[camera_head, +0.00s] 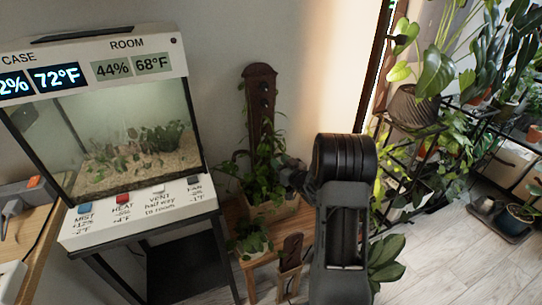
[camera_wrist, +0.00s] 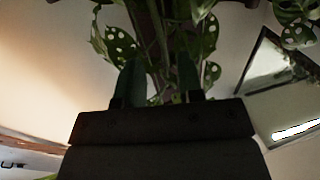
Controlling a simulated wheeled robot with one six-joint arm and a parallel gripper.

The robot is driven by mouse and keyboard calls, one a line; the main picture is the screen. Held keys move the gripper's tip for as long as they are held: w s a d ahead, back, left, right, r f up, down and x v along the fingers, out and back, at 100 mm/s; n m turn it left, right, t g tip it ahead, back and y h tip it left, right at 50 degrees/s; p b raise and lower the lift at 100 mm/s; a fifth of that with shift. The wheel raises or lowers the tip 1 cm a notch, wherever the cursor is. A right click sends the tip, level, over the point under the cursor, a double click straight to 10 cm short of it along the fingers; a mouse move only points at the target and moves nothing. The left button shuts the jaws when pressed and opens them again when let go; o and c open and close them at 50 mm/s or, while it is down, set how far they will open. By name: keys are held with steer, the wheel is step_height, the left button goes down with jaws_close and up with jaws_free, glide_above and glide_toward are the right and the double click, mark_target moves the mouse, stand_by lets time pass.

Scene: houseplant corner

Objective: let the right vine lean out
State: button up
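A dark brown upright board (camera_head: 260,80) with round knobs stands in a light wooden planter (camera_head: 285,211) right of the glass case. Leafy vines (camera_head: 262,165) climb its lower half, and I cannot clearly tell the right vine from the others. My gripper (camera_head: 286,172) is at the right side of this foliage, partly hidden by leaves and my arm. In the wrist view my gripper (camera_wrist: 159,75) has its two fingers apart, with stems and white-spotted leaves (camera_wrist: 121,43) around and beyond them. I cannot tell whether a stem touches a finger.
The glass case (camera_head: 125,130) with its labelled buttons stands at the left. A small potted plant (camera_head: 250,239) and a small box with a brown marker (camera_head: 291,249) are below the planter. Shelves of plants (camera_head: 415,105) fill the right; pale floor (camera_head: 440,270) is open at lower right.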

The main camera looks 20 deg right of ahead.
steer(key=w+a, duration=0.1)
steer(key=w, duration=0.5)
steer(key=shift+a, duration=0.1)
jaws_close()
stand_by(0.5)
